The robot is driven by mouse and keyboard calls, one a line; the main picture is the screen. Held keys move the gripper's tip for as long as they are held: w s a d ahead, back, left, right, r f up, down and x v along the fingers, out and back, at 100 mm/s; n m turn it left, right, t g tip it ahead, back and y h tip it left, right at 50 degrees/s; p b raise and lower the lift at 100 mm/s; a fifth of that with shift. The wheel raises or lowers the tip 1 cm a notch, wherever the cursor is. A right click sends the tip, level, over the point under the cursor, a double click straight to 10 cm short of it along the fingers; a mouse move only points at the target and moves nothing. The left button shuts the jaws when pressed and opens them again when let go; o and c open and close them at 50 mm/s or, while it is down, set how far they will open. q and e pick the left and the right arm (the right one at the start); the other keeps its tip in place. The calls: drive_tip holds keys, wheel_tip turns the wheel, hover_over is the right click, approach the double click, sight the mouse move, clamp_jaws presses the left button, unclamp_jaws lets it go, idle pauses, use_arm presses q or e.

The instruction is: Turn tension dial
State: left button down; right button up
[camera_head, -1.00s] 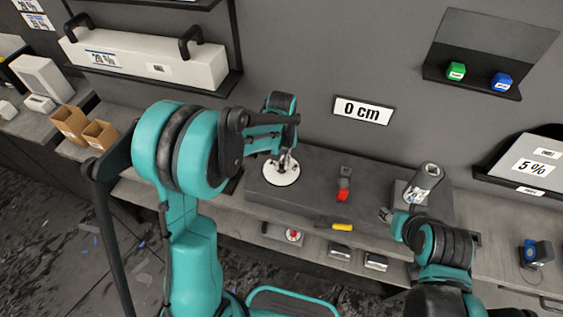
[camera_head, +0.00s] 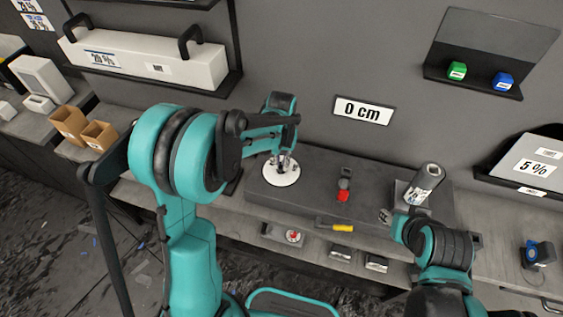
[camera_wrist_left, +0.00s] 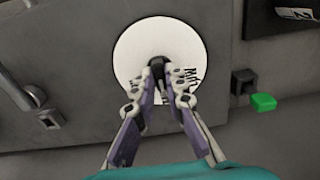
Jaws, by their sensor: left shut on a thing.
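The tension dial is a round white disc with a black knob at its centre and partly covered printed lettering. It lies on the dark raised bench block, and the dial (camera_head: 281,176) shows in the head view below my left gripper (camera_head: 284,160). In the left wrist view, my left gripper (camera_wrist_left: 158,78) is shut on the dial's black knob (camera_wrist_left: 157,67), with the white dial plate (camera_wrist_left: 135,50) around it. The fingers hide part of the lettering. My right gripper (camera_head: 388,216) is near the silver cylinder at the block's right end; its jaws are too small to judge.
A silver cylinder (camera_head: 430,176) stands at the block's right. A small red-and-white gauge (camera_head: 293,236) sits below. A "0 cm" sign (camera_head: 362,110) hangs on the wall.

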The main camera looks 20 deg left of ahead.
sight(280, 166)
use_arm(q)
drive_tip(key=c, duration=1.6)
unclamp_jaws()
drive_tip(key=shift+o, duration=0.2)
drive_tip(key=shift+r, duration=0.1)
wheel_tip(280, 166, up, 12)
drive_tip(key=s+a+f+t+b, duration=0.1)
drive_tip(key=s+f+t+b, duration=0.1)
drive_tip(key=s, duration=0.6)
drive_tip(key=s+a+f+t+b, duration=0.1)
drive_tip(key=s+f+t+b, duration=0.1)
drive_tip(key=s+t, duration=0.3)
drive_tip(key=s+b, duration=0.1)
drive_tip(key=s, duration=0.3)
drive_tip(key=shift+s+a+f, duration=0.15)
drive_tip(key=shift+a, duration=0.15)
